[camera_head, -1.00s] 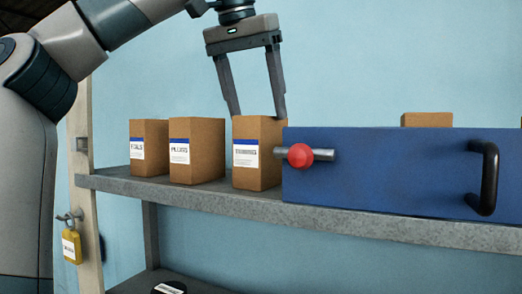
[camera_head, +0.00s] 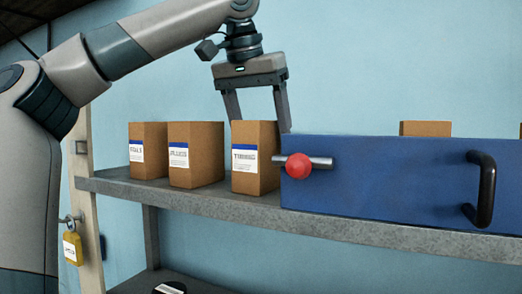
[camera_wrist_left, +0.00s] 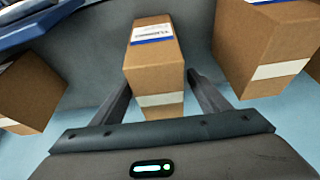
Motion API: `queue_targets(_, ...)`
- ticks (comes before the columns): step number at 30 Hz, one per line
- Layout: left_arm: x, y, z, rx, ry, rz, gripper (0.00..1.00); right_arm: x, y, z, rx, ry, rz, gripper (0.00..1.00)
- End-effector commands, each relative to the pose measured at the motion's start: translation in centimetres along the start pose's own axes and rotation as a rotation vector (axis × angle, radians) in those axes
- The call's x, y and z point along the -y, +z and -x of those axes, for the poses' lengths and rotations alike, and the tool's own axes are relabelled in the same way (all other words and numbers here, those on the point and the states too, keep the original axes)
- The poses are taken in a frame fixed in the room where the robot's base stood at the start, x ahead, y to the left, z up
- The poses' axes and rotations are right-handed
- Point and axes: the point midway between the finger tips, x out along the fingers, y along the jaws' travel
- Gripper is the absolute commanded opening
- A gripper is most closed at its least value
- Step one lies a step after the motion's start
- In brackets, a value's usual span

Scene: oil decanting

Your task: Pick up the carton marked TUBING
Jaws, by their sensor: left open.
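The carton marked TUBING (camera_head: 254,158) is a brown box with a white and blue label, standing on the shelf left of the blue panel. It also shows in the left wrist view (camera_wrist_left: 153,65), between the finger lines. My left gripper (camera_head: 261,128) is open, pointing down at the carton's top from above and behind, with one finger on each side. In the left wrist view my left gripper (camera_wrist_left: 160,85) has gaps between its fingers and the carton, so it does not hold it. The fingertips are partly hidden behind the carton in the head view. My right gripper is not in view.
Two similar cartons, the PLUGS one (camera_head: 195,154) and another (camera_head: 148,150), stand to the left on the grey shelf (camera_head: 250,209). The blue panel (camera_head: 380,185), with a red knob (camera_head: 298,166) and black handle (camera_head: 484,188), is close on the right. Another carton (camera_head: 425,129) shows behind it.

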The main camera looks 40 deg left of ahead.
Motion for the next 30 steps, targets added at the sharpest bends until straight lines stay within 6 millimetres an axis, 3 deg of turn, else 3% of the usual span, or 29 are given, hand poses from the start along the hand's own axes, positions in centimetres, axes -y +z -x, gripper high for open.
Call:
queue_targets(9,-0.1,0.0,-2.7,-0.001,0.000,0.000,0.69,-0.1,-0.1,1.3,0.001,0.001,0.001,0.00)
queue_targets(30,-0.1,0.1,-2.8,-0.001,0.000,0.000,0.69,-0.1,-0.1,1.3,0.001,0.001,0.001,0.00)
